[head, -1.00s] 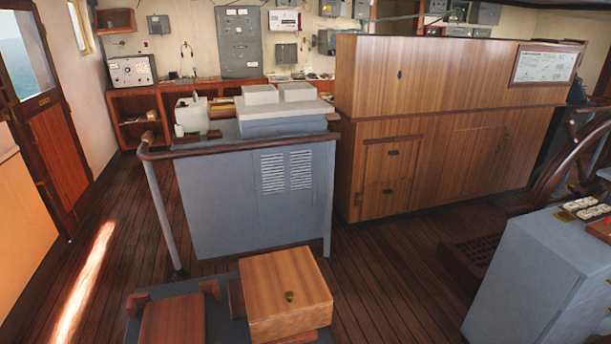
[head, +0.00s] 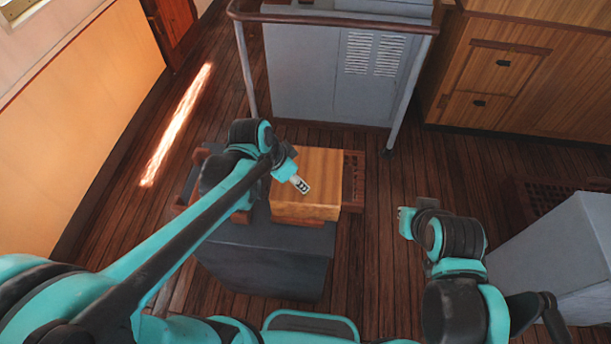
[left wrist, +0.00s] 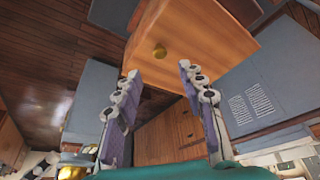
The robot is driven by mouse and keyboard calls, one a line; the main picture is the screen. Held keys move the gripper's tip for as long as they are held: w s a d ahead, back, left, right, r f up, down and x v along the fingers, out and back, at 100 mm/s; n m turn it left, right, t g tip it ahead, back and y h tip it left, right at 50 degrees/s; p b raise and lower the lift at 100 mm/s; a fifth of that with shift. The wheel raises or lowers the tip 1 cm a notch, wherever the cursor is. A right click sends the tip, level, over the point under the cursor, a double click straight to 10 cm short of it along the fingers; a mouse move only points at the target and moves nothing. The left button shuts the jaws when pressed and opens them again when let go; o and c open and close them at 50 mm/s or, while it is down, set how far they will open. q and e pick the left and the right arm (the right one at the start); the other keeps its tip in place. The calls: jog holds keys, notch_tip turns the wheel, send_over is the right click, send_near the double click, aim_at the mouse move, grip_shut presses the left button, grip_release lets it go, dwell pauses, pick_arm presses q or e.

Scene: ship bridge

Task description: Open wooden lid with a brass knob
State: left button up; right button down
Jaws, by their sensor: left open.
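The wooden lid with its box (head: 318,165) stands on a dark grey base in the head view, looking closed. The lid (left wrist: 195,30) fills the top middle of the left wrist view, with a small round brass knob (left wrist: 160,52) on it. My left gripper (head: 302,186) hangs over the front part of the lid, and the knob is hidden in the head view. In the left wrist view my left gripper (left wrist: 159,70) is open, with the knob just beyond its fingertips, roughly between them. My right gripper (head: 405,222) is off to the right of the box, its fingers unclear.
The dark grey base (head: 270,262) bears the box and other brown wooden parts beside it. A grey cabinet with a railing (head: 330,75) stands behind. A grey console (head: 555,240) is at the right. Plank floor lies open between.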

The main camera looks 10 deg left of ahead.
pick_arm(q)
jog(key=b+x, duration=0.1)
jog(key=x, duration=0.6)
jog(key=shift+f+b, duration=0.2)
jog(key=shift+b, duration=0.15)
grip_shut()
